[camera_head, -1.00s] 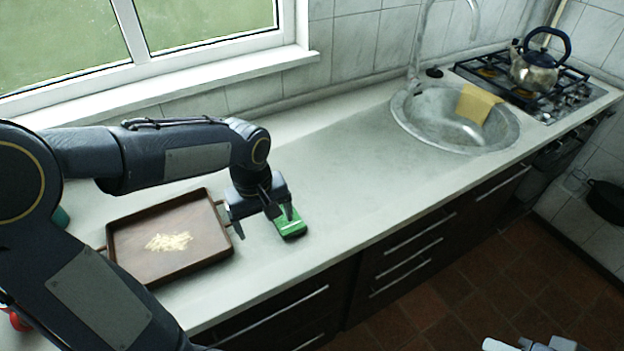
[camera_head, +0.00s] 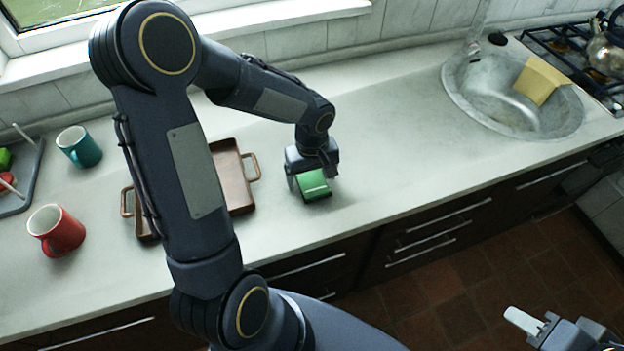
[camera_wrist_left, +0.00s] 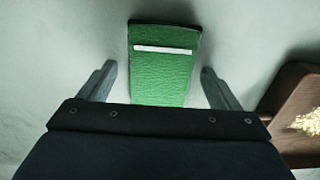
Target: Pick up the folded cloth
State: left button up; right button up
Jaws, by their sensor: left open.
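The green folded cloth (camera_head: 314,184), with a dark edge, lies on the pale counter near its front edge. In the left wrist view the cloth (camera_wrist_left: 163,80) has a white stripe across it and lies between the two fingers, with a gap on each side. My left gripper (camera_head: 312,178) is open over the cloth, pointing down; it also shows in the left wrist view (camera_wrist_left: 158,84). Its body hides the near end of the cloth. My right gripper (camera_head: 528,326) is at the bottom right, away from the counter, only partly in view.
A brown tray (camera_head: 232,170) stands left of the cloth, partly behind my left arm; its corner (camera_wrist_left: 290,95) shows in the wrist view. A teal mug (camera_head: 80,148) and red mug (camera_head: 57,232) are further left. The counter (camera_head: 400,130) towards the sink (camera_head: 490,100) is clear.

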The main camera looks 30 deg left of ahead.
aim_at(312, 179)
pick_arm(q)
jog(key=shift+c, duration=0.5)
jog(key=c, duration=1)
jog(key=shift+r, duration=0.4)
notch_tip(312, 179, up, 2)
jog(key=shift+r, duration=0.15)
jog(key=s+r, duration=0.2)
jog(key=s+d+r, duration=0.1)
jog(key=s+r, duration=0.1)
jog(key=r, duration=0.1)
jog(key=shift+s+b, duration=0.1)
jog(key=shift+b, duration=0.2)
jog(key=s+r, duration=0.1)
jog(key=s, duration=0.2)
jog(key=s+d+r, duration=0.1)
jog(key=s+r, duration=0.1)
jog(key=s, duration=0.1)
jog(key=s+d+r+b, duration=0.1)
jog(key=s, duration=0.2)
jog(key=shift+s+d+r, duration=0.15)
jog(key=shift+s+r, duration=0.15)
jog(key=shift+r, duration=0.1)
